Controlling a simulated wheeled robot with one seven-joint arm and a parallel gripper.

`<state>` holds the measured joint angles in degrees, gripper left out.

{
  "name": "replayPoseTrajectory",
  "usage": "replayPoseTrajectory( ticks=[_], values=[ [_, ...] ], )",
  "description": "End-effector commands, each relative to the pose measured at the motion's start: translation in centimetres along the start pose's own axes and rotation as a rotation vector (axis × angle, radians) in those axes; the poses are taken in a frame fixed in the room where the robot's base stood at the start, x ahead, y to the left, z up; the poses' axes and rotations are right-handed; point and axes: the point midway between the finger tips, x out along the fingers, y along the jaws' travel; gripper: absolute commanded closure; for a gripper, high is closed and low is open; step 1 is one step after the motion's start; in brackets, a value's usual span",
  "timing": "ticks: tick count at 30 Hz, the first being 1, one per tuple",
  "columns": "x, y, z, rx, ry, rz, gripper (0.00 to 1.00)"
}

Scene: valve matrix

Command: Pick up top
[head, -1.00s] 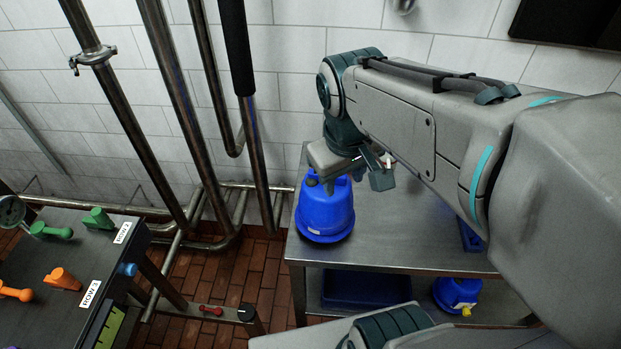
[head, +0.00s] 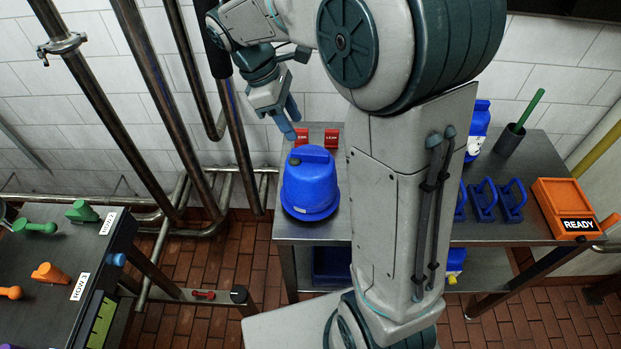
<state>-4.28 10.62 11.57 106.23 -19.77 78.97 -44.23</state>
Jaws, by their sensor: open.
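The gripper does not touch the blue top.
To the right are blue brackets (head: 484,200), a dark cup (head: 510,139) and an orange READY box (head: 567,208). Pipes (head: 150,110) stand left. A bench (head: 50,250) with green and orange handles is lower left.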

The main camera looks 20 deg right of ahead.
Motion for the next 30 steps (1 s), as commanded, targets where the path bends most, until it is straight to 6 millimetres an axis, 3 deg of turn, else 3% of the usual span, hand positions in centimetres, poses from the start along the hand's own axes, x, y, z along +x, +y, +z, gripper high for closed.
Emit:
replayPoseTrajectory(
  ticks=[3, 11, 19, 28, 29, 30],
  values=[
    [2.0, 0.0, 0.1, 0.001, -0.001, -0.003, 0.58],
    [4.0, 0.0, 0.1, 0.003, 0.001, -0.002, 0.58],
    [7.9, -0.1, 0.2, 0.002, 0.0, -0.002, 0.58],
    [8.6, 0.0, 0.1, 0.002, 0.002, 0.001, 0.58],
    [8.6, 0.0, 0.1, 0.002, 0.002, 0.001, 0.61],
    [8.6, 0.0, 0.1, 0.002, 0.002, 0.001, 0.72]
  ],
)
